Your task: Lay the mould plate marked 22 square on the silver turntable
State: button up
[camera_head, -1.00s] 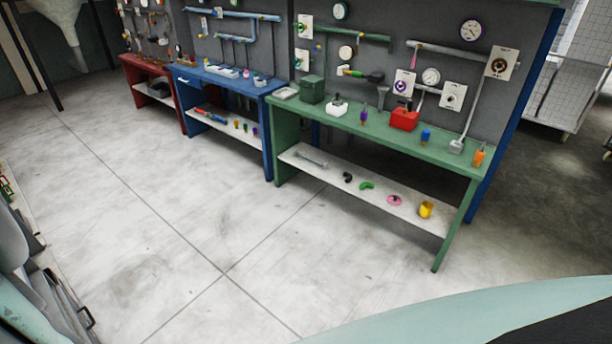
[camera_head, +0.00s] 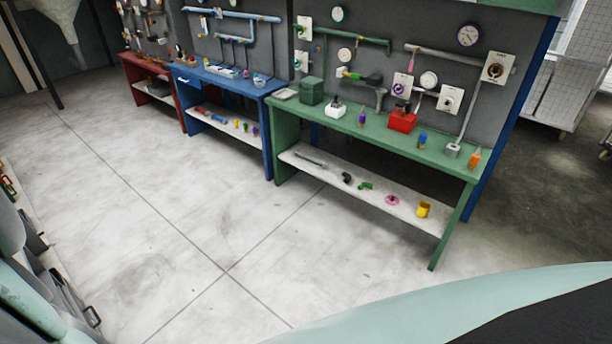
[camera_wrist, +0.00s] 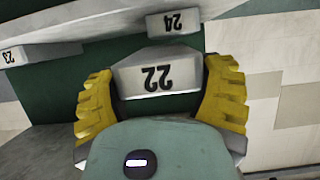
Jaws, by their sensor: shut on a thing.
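The mould plate marked 22 (camera_wrist: 142,76) is in the middle of the wrist view, its number upside down in the picture. My gripper (camera_wrist: 160,90) has its two yellow ribbed fingers at the left and right sides of this plate, shut on it. No silver turntable shows in either view.
In the wrist view, blocks marked 24 (camera_wrist: 173,22) and 23 (camera_wrist: 12,56) sit beyond the held plate, by a pale ledge (camera_wrist: 85,22). In the head view, a green bench (camera_head: 440,153), a blue bench (camera_head: 262,90) and a red bench (camera_head: 135,64) line the wall. The floor before them is clear.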

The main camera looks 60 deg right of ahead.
jog(key=shift+s+d+r+p, duration=0.15)
jog(key=shift+s+d+p, duration=0.15)
jog(key=shift+s+d, duration=0.15)
jog(key=w+d+r+m+t+h+p, duration=0.25)
jog(key=w+d+m+t, duration=0.25)
jog(key=w, duration=0.4)
jog(key=w+d+r+m+t+h+p, duration=0.2)
jog(key=w+d+m+t+h, duration=0.1)
jog(key=w+d+m+t, duration=0.4)
jog(key=w+d+r+m+h+p, duration=0.1)
jog(key=w+d+r+m+h, duration=0.1)
jog(key=w+d+r+h, duration=0.2)
jog(key=w+d+r+m+h+p, duration=0.1)
jog(key=w+d+r+m+h, duration=0.2)
jog(key=d, duration=0.5)
jog(key=shift+w+d+r+t+h+p, duration=0.3)
jog(key=shift+w+r+h+p, duration=0.25)
jog(key=shift+w, duration=0.6)
jog(key=shift+a, duration=0.1)
